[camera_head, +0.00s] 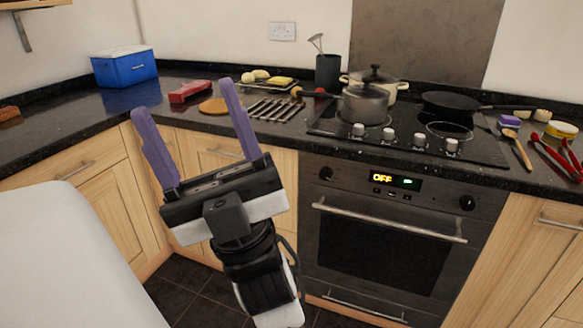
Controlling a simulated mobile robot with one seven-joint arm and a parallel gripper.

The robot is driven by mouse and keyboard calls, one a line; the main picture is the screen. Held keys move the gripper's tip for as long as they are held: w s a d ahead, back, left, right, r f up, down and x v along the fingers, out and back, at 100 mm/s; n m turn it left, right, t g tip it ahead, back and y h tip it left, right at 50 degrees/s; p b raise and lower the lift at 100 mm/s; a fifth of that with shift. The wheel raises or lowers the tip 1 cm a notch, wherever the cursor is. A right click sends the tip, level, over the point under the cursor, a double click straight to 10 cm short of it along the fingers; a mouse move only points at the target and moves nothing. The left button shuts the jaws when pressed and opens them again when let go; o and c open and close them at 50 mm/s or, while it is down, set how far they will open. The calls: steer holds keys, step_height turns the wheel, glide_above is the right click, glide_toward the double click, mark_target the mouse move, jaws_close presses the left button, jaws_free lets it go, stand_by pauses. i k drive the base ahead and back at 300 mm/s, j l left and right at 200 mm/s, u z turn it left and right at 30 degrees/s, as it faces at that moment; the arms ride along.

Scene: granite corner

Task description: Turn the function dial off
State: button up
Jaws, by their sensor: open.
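The built-in oven (385,235) is below the hob, with its door shut. Its front panel has a black round dial (326,173) at the left and another black round dial (466,203) at the right. I cannot tell which of the two is the function dial, nor their pointer positions. Between them the display (395,181) shows orange "OFF" and a small green light. My gripper (183,113) is open and empty, with two purple fingers spread wide. It is raised left of the oven, in front of the cabinets, apart from both dials.
Silver hob knobs (388,135) line the front of the hob above the oven. The oven handle bar (388,220) sticks out below the panel. Pots (364,105), a pan (450,105) and utensils (555,158) crowd the counter. The space before the oven looks clear.

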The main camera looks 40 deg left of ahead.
mark_target(326, 173)
steer(key=u, duration=1.05)
